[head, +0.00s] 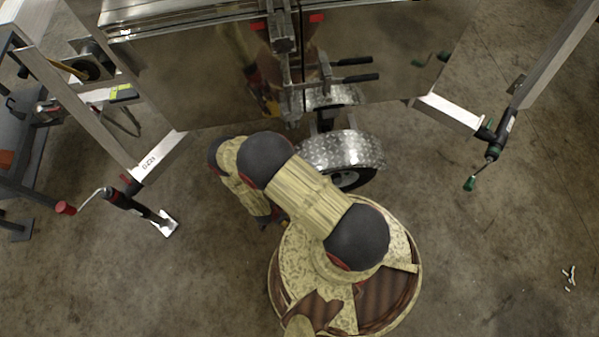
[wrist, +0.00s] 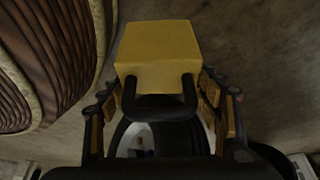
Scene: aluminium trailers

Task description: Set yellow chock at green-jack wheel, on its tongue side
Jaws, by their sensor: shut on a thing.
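The yellow chock (wrist: 158,48) is in my gripper (wrist: 160,104) in the wrist view. Its dark handle lies between the fingers and its yellow block points away from the palm. In the head view my arm hides the gripper and chock. A wheel (head: 350,179) stands under a diamond-plate fender (head: 340,150), just right of my arm. The wrist view shows a dark tyre with a pale rim (wrist: 138,136) behind the handle; contact with the chock cannot be told. A green-handled jack (head: 490,152) is at the right, on a silver beam.
A red-handled jack (head: 125,200) stands at the left on another silver beam (head: 85,105). A shiny trailer panel (head: 200,75) spans the top middle, with dark handles beside it. Grey racking (head: 20,150) is at the far left. The concrete floor at right is mostly clear.

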